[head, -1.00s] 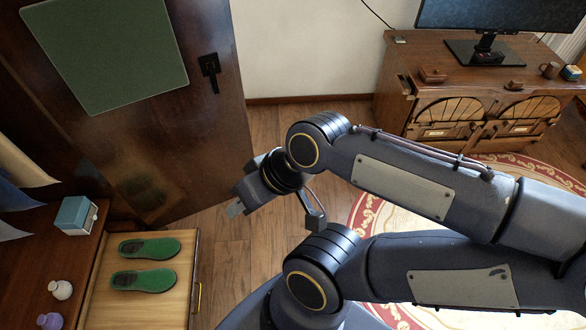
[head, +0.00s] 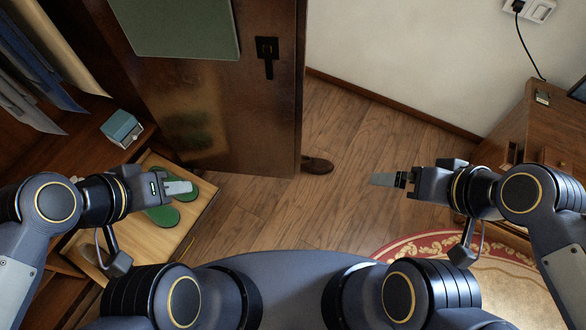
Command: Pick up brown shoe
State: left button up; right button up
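A brown shoe (head: 318,165) lies on the wooden floor at the bottom edge of the open wardrobe door (head: 240,125). Its left end is hidden behind the door. My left gripper (head: 180,187) shows at the left, over the open drawer and well away from the shoe. My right gripper (head: 385,179) shows right of the shoe, apart from it, above bare floor. Each gripper shows what looks like one pale finger plate, so I cannot tell whether it is open or shut. I see nothing held in either.
A teal box (head: 121,129) stands on the wardrobe shelf, with clothes hanging above. A wooden cabinet (head: 545,125) is at the right and a patterned rug (head: 450,245) at the lower right. The floor between door and rug is clear.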

aim_at(319, 166)
jog(key=l, duration=0.25)
jog(key=i+l, duration=0.15)
jog(key=l+u, duration=0.1)
jog(key=u, duration=0.8)
jog(key=i+l+u, duration=0.1)
jog(key=l+u, duration=0.2)
jog(key=u, duration=0.15)
jog(key=l+u, duration=0.3)
jog(key=u, duration=0.15)
jog(key=l+u, duration=0.65)
jog(key=u, duration=0.3)
jog(key=k+l+u, duration=0.1)
jog(key=l, duration=0.35)
jog(key=k+l, duration=0.3)
jog(key=l, duration=0.15)
jog(key=k+l+u, duration=0.15)
jog(key=l, duration=0.25)
jog(key=k+l, duration=0.3)
jog(key=l, duration=0.15)
jog(key=u, duration=0.05)
